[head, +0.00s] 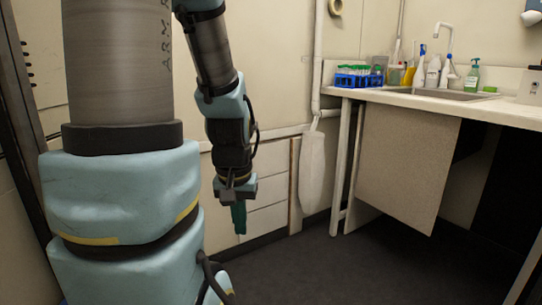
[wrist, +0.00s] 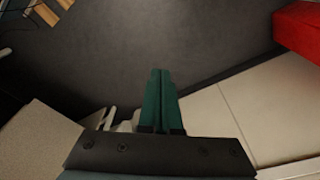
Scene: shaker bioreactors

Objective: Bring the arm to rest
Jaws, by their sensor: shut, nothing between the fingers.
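My gripper (head: 239,218) hangs down at the end of my arm in the head view, left of the sink bench. Its green fingers point to the floor. In the wrist view the two green fingers (wrist: 160,75) lie side by side and touch, with nothing between them. The gripper is in free air above the dark floor (wrist: 165,40) and touches nothing that I can see. My large blue and grey arm links fill the left of the head view.
A bench (head: 395,99) with a sink (head: 450,94), several bottles and a blue tube rack (head: 358,80) stands at the right. A white bag (head: 312,170) hangs by the wall. A red object (wrist: 300,30) shows at the wrist view's upper right. The floor (head: 330,265) before the bench is clear.

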